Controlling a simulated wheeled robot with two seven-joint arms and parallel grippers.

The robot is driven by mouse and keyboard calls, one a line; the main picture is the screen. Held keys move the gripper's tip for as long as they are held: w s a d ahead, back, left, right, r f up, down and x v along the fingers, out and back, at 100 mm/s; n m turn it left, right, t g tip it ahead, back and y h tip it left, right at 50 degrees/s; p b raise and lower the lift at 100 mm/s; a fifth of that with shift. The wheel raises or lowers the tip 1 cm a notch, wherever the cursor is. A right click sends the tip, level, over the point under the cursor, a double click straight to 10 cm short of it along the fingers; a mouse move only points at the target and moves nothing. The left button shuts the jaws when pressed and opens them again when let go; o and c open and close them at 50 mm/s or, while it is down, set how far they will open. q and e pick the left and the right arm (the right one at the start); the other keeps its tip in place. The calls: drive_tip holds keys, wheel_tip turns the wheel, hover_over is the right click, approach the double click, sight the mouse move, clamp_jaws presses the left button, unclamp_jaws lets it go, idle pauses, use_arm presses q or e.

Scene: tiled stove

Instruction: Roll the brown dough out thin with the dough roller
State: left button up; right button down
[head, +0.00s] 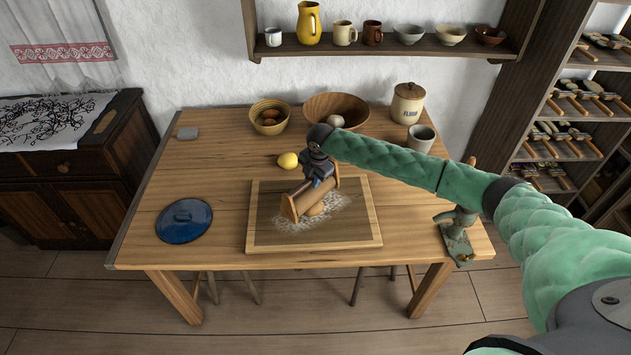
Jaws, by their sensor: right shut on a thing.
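A wooden board (350,238) with a light rim lies on the table, with white flour scattered over its middle. The brown dough (316,209) shows as a small rounded lump on the flour, partly hidden by the roller. The wooden dough roller (300,201) is over the dough, lying at a slant; I cannot tell whether it touches it. My right gripper (321,184) comes from above and is shut on the roller, covering part of it. My left gripper is not in view.
On the table (225,170) stand a blue lid (184,221), a lemon (288,160), a bowl with brown items (269,117), a large wooden bowl (345,103), a flour jar (407,103) and a cup (420,138). A green clamped device (456,237) sits at the right edge. Table left of the board is mostly clear.

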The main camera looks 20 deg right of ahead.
drive_tip(key=shift+w+a, duration=0.35)
drive_tip(key=shift+w, duration=0.2)
drive_tip(key=shift+r+p, duration=1.7)
drive_tip(key=shift+r, duration=0.85)
wheel_tip(320, 180, up, 2)
drive_tip(key=shift+r, duration=0.1)
drive_tip(key=shift+f, duration=0.2)
drive_tip(key=shift+s+d+f+b, duration=0.15)
drive_tip(key=shift+s+f, duration=0.05)
drive_tip(key=shift+f, duration=0.75)
drive_tip(key=shift+s+d+f+b, duration=0.1)
drive_tip(key=shift+s+f+b, duration=0.1)
drive_tip(key=shift+f, duration=0.7)
drive_tip(key=shift+s+d+f+b, duration=0.15)
drive_tip(key=shift+s+f, duration=0.05)
drive_tip(key=shift+f, duration=0.75)
drive_tip(key=shift+f, duration=0.65)
drive_tip(key=shift+s, duration=0.1)
